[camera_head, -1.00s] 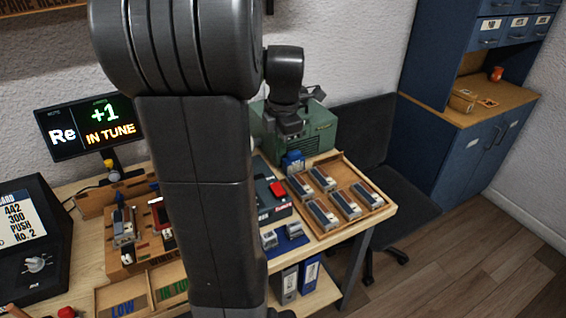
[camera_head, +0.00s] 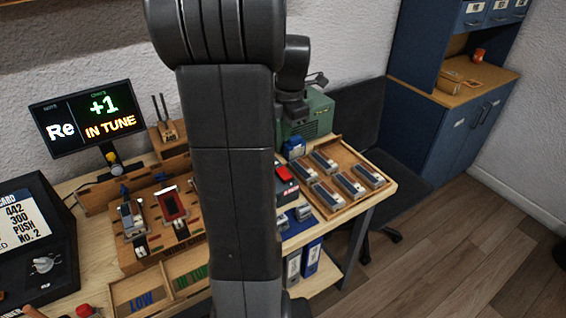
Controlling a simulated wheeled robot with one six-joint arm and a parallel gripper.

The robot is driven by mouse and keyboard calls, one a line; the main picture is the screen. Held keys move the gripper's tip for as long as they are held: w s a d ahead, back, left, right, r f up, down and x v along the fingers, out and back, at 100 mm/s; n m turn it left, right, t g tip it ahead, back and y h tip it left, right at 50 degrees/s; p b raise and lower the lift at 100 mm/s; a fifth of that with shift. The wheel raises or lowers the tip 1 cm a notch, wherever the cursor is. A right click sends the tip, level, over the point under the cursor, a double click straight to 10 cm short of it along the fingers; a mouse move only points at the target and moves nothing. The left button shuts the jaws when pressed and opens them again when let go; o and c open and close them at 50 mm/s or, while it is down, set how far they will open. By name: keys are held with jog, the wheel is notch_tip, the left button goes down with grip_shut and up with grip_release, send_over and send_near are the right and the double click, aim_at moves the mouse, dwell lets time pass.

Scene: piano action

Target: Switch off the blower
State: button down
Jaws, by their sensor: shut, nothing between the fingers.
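A green box-shaped machine (camera_head: 318,122), which looks like the blower, stands at the back right of the bench against the wall. Its left part is hidden behind my arm. A dark box with a red switch-like top (camera_head: 284,173) sits in front of it, partly hidden by my arm; I cannot tell the switch's position. My gripper (camera_head: 293,113) is at the green machine's left front side, pointing down, seen small and dark. It looks shut and empty. I cannot tell whether it touches the machine. A blue piece (camera_head: 294,147) is just below it.
A wooden tray (camera_head: 334,208) of several grey blocks lies at the bench's right end. A monitor (camera_head: 88,119) reads "Re +1 IN TUNE". A wooden rack (camera_head: 132,258) holds reed-like parts.

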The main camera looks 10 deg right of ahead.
aim_at(285, 174)
jog(key=f, duration=0.4)
jog(key=w+f+p, duration=0.1)
jog(key=f, duration=0.7)
jog(key=shift+w+a+f, duration=0.2)
jog(key=shift+a+f, duration=0.05)
jog(key=shift+a, duration=0.05)
jog(key=shift+f, duration=0.2)
jog(key=shift+s, duration=0.1)
jog(key=shift+s+d+r, duration=0.2)
jog(key=shift+s+d, duration=0.05)
jog(key=shift+s, duration=0.35)
